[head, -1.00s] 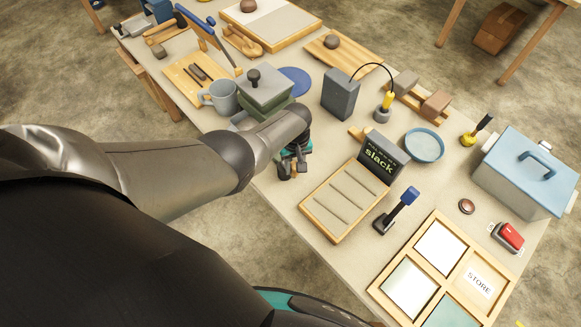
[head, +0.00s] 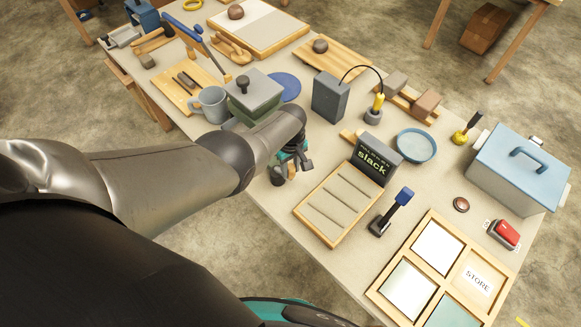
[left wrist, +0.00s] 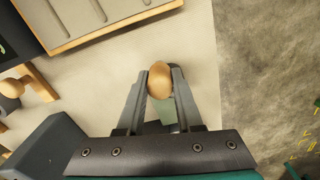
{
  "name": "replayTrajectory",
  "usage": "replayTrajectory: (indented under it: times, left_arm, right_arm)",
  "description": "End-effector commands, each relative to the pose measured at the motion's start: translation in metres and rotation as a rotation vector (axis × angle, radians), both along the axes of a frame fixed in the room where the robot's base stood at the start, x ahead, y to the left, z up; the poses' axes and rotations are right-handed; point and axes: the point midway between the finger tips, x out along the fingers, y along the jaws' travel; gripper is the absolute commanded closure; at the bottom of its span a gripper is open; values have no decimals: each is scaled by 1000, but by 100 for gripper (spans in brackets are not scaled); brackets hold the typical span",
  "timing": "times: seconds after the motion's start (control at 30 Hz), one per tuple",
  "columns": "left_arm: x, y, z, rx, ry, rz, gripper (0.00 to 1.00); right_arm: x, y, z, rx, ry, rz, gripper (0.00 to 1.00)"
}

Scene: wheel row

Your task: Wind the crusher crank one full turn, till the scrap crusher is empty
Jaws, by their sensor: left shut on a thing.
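The scrap crusher appears to be the green box with a grey lid and black knob (head: 254,92), at the table's near edge left of centre in the head view. My left arm covers its near right part. My left gripper (head: 290,172) is just right of it, low by the table edge. In the left wrist view the left gripper (left wrist: 159,82) is shut on a round tan knob (left wrist: 159,77), which looks like the crank's handle. The rest of the crank is mostly hidden. The crusher's inside cannot be seen. My right gripper is not in view.
A slotted wooden tray (head: 299,211) with a "slack" sign (head: 376,160) stands right of my left gripper. A grey mug (head: 210,103) is left of the crusher. A dark grey box (head: 330,97) and a blue lever (head: 391,212) stand farther right.

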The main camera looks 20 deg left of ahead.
Motion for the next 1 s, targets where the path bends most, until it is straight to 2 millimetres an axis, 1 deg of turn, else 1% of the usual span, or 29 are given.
replayTrajectory:
  times: [0.03, 0.07, 0.3, 0.53, 0.67, 0.77, 1.0]
  left_arm:
    - [2, 1, 1, 2, -5, -2, 100]
    - [2, 1, 1, 2, -5, -2, 62]
    - [1, 1, 1, 2, -3, -2, 35]
    - [0, 1, 0, 1, -2, -2, 35]
    - [0, 1, 5, 1, -1, -2, 35]
    - [0, 1, 15, 1, -1, -2, 35]
    - [0, 1, 49, 0, -3, -1, 35]
  right_arm:
    - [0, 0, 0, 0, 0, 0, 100]
    - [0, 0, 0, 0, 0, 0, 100]
    - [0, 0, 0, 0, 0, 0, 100]
    - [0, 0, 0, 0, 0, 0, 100]
    - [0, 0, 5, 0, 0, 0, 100]
    - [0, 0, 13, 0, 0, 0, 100]
    - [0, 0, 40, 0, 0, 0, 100]
